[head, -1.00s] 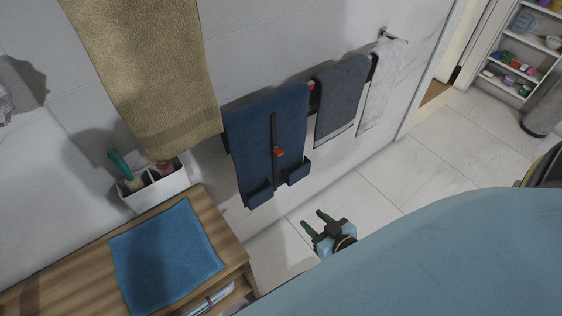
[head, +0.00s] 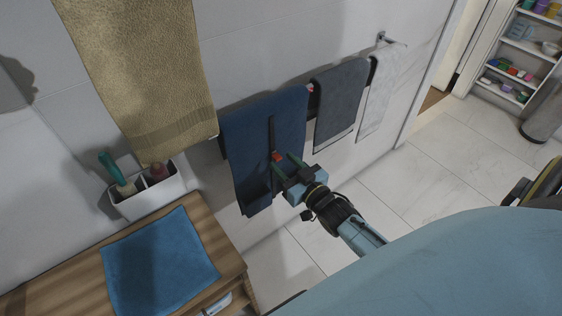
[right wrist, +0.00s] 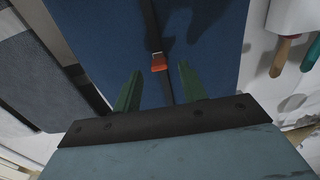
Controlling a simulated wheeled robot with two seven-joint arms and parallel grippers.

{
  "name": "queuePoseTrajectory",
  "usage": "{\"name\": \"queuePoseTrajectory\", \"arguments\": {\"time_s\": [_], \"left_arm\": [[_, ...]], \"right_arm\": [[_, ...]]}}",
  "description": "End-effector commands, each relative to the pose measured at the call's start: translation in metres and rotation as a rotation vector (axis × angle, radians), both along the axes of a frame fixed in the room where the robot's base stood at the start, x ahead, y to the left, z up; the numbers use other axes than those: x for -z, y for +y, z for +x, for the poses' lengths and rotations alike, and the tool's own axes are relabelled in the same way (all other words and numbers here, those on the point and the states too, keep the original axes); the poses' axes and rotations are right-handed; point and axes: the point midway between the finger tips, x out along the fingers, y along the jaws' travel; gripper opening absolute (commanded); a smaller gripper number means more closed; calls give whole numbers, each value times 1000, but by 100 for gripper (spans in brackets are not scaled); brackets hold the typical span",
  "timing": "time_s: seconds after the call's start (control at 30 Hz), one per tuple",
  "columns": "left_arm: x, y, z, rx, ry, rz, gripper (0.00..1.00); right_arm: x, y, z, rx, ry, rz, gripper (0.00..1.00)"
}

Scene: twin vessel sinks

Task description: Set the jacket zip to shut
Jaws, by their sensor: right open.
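The dark blue jacket (head: 266,130) hangs on the wall rail, with a dark vertical zip strip down its front. The orange-red zip pull (head: 276,156) sits partway along the strip; it also shows in the right wrist view (right wrist: 159,62). My right gripper (head: 285,164) is in front of the jacket, close to the pull. In the right wrist view its two green fingers (right wrist: 158,90) are apart, with the pull beyond their tips and roughly between them. Nothing is held. My left gripper is not in view.
A grey towel (head: 341,100) and a pale towel (head: 378,98) hang right of the jacket. A tan towel (head: 145,80) hangs left. A wooden counter (head: 215,232) with a blue cloth (head: 160,265) and a white holder (head: 150,196) stands at lower left.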

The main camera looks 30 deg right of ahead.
Motion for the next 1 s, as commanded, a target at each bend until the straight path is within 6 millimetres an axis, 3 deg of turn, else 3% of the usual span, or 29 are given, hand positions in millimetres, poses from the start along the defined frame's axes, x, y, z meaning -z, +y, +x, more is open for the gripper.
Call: {"name": "queuePoseTrajectory", "arguments": {"time_s": [0.2, 0.53, 0.83, 1.0], "left_arm": [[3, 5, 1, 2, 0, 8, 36], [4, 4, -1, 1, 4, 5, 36], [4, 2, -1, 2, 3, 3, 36], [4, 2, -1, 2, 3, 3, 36]], "right_arm": [[1, 2, 19, 0, 1, -1, 42], [0, 2, 21, 0, 1, 0, 40], [0, 2, 21, 0, 1, 0, 1], [0, 2, 21, 0, 2, 0, 0]]}}
